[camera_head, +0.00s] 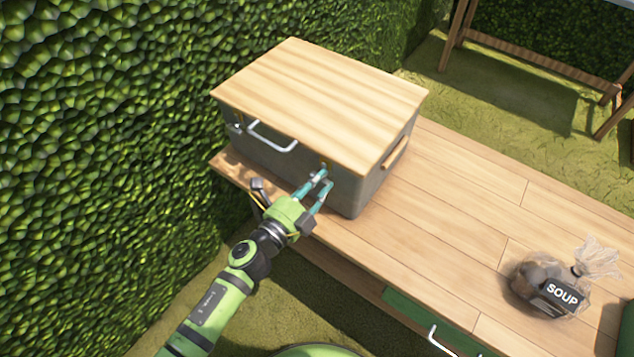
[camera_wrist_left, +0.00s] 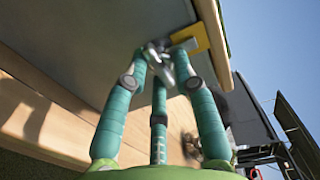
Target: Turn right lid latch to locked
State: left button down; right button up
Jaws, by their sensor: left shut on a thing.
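A grey box (camera_head: 345,192) with a light wooden lid (camera_head: 320,95) stands on a wooden bench; the lid lies flat on top, closed. The right lid latch (camera_head: 323,168) is on the box's front face, just under the lid's edge. My left gripper (camera_head: 320,182) is at this latch, its teal fingers closed around it. In the left wrist view, the metal latch (camera_wrist_left: 162,60) with its yellow plate (camera_wrist_left: 190,38) sits between the fingertips and is partly hidden by them. The left lid latch (camera_head: 238,127) is near the box's left corner. My right gripper does not show.
A metal handle (camera_head: 272,137) is on the box's front, and a wooden handle (camera_head: 396,152) on its right side. A bag labelled SOUP (camera_head: 560,285) sits on the bench (camera_head: 450,215) at right. A hedge (camera_head: 110,130) rises close on the left.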

pick_arm(q)
jog(key=shift+w+d+r, duration=0.1)
jog(key=shift+d+r, duration=0.05)
jog(key=shift+r, duration=0.25)
jog(key=c, duration=1.1)
grip_release()
jog(key=shift+o, duration=0.2)
jog(key=shift+f, duration=0.15)
jog(key=v, duration=1.2)
